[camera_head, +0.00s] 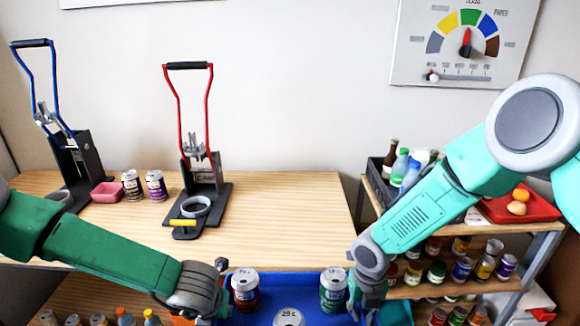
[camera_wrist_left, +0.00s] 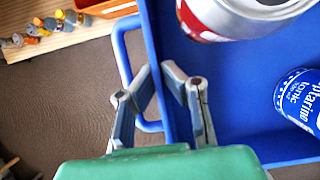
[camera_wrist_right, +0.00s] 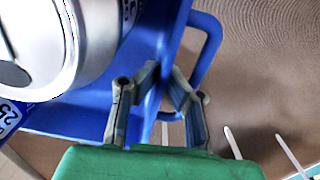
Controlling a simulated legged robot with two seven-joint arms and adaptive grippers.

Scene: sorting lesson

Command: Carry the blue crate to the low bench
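The blue crate (camera_head: 262,314) is at the bottom of the head view, in front of the worktable, with several cans in it. Its left rim and handle show in the left wrist view (camera_wrist_left: 125,45), and its right handle in the right wrist view (camera_wrist_right: 213,40). My left gripper (camera_wrist_left: 160,70) is closed about the crate's left side. My right gripper (camera_wrist_right: 167,70) is closed about its right side. Brown floor shows beyond both handles. The crate's underside is hidden. I cannot tell which surface is the low bench.
The worktable (camera_head: 285,225) carries a red-handled press (camera_head: 190,150), a blue-handled press (camera_head: 70,150), a pink tray (camera_head: 106,192) and two cans. A rack at right holds a dark crate of bottles (camera_head: 378,178), a red tray (camera_head: 535,206) and cans. A low wooden surface (camera_wrist_left: 75,38) with small items is at left.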

